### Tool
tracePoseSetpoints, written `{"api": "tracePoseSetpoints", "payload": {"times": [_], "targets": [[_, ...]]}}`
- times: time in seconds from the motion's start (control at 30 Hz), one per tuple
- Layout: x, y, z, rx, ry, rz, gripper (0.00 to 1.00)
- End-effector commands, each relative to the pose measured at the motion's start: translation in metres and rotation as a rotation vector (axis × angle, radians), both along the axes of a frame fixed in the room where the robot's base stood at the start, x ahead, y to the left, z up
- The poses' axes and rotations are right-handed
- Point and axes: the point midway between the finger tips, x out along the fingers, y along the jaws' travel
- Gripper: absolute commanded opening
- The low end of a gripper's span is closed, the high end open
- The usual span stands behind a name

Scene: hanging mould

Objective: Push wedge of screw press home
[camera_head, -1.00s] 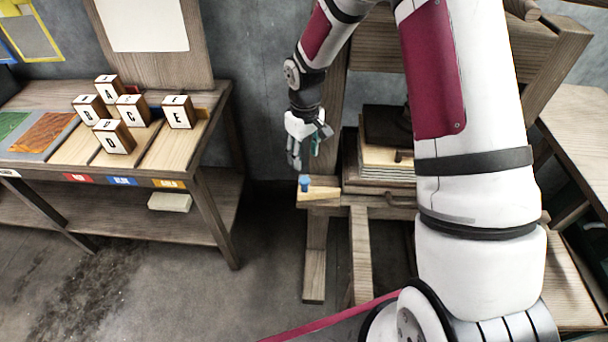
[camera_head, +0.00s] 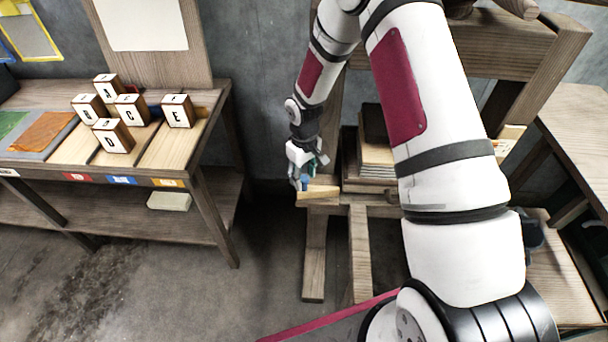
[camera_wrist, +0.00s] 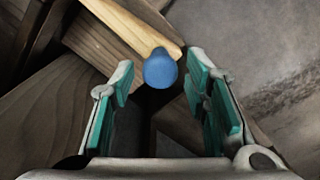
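The wedge is a light wooden bar (camera_head: 320,190) with a blue knob (camera_head: 305,184) at its left end. It lies on the front ledge of the wooden screw press (camera_head: 314,250). In the wrist view the wedge (camera_wrist: 140,27) runs up and left from the blue knob (camera_wrist: 160,70). My gripper (camera_head: 300,183) is at the knob end in the head view. In the wrist view my gripper (camera_wrist: 160,72) is open, with a teal-padded finger on each side of the knob. Gaps show between the knob and both fingers. My arm hides much of the press.
A wooden bench (camera_head: 190,100) on the left bears several letter blocks (camera_head: 113,135). A stack of boards (camera_head: 376,155) sits in the press behind the ledge. Another wooden table (camera_head: 575,120) stands at the right. The floor (camera_head: 190,270) between bench and press is clear.

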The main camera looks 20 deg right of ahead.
Motion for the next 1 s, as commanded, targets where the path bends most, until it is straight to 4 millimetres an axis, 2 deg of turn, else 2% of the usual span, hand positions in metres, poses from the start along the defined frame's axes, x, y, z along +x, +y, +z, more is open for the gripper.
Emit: {"api": "tracePoseSetpoints", "payload": {"times": [0.03,0.13,0.17,0.37,0.6,0.7,1.0], "targets": [[0.000,0.000,0.000,0.000,0.000,0.000,0.25],[0.000,0.000,0.000,0.000,0.000,0.000,0.02],[0.000,0.000,0.000,0.000,0.000,0.000,0.00],[-0.002,-0.005,0.000,0.000,0.001,-0.001,0.00],[-0.021,-0.050,0.001,-0.001,0.002,-0.006,0.00],[-0.026,-0.061,0.001,-0.001,0.002,-0.003,0.00],[-0.028,-0.067,0.000,-0.003,0.004,-0.002,0.00]]}}
